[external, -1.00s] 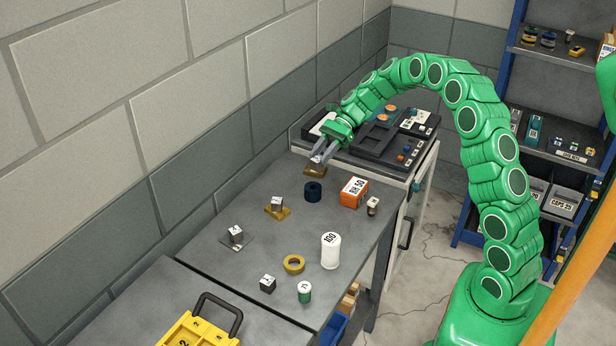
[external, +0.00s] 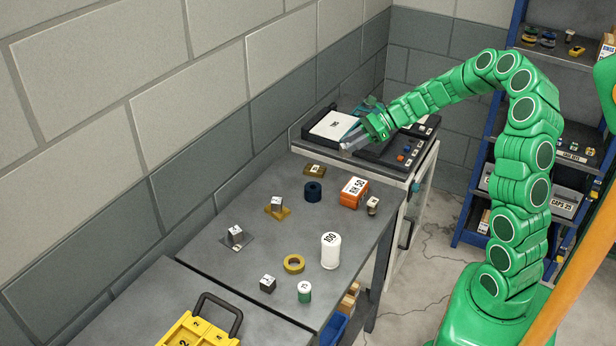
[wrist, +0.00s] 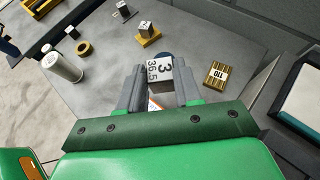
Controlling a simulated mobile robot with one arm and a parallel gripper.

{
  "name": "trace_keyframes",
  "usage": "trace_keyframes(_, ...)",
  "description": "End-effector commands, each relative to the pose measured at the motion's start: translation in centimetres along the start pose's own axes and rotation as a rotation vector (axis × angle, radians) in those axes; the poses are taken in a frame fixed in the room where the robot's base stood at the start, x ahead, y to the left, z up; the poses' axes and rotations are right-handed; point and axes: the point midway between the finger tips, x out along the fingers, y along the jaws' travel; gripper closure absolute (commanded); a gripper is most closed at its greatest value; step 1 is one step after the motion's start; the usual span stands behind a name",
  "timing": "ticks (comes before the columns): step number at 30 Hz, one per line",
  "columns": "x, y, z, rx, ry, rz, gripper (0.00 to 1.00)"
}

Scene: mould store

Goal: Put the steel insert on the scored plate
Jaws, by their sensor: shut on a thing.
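My gripper (wrist: 159,88) is shut on a small grey block with a white top marked 3 and 36.5, which looks like the steel insert (wrist: 160,72). In the external view my gripper (external: 347,146) is over the left front of the black bench-top unit, and the insert is hard to make out there. The brown plate with dark scored lines and a white label, apparently the scored plate (external: 315,170), lies flat and bare at the table's far end. In the wrist view the scored plate (wrist: 217,74) is right of the insert, apart from it.
A dark blue ring (external: 313,191) and an orange box (external: 353,192) stand near the scored plate. A yellow plate (external: 286,212) and a grey plate (external: 247,242) each carry a block. A white bottle (external: 331,251) stands nearer the front. The black unit (external: 378,152) borders the table's far end.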

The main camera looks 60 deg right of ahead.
Motion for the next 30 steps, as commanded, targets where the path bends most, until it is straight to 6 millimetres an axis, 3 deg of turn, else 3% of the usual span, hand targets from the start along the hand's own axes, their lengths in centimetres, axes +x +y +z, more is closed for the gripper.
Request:
trace_keyframes(5,0.8,-1.0,-0.3,0.005,0.0,-0.004,1.0)
trace_keyframes(21,4.8,-7.2,-1.6,0.003,0.0,-0.005,1.0)
trace_keyframes(30,7.2,-9.7,-3.4,0.003,0.0,-0.004,1.0)
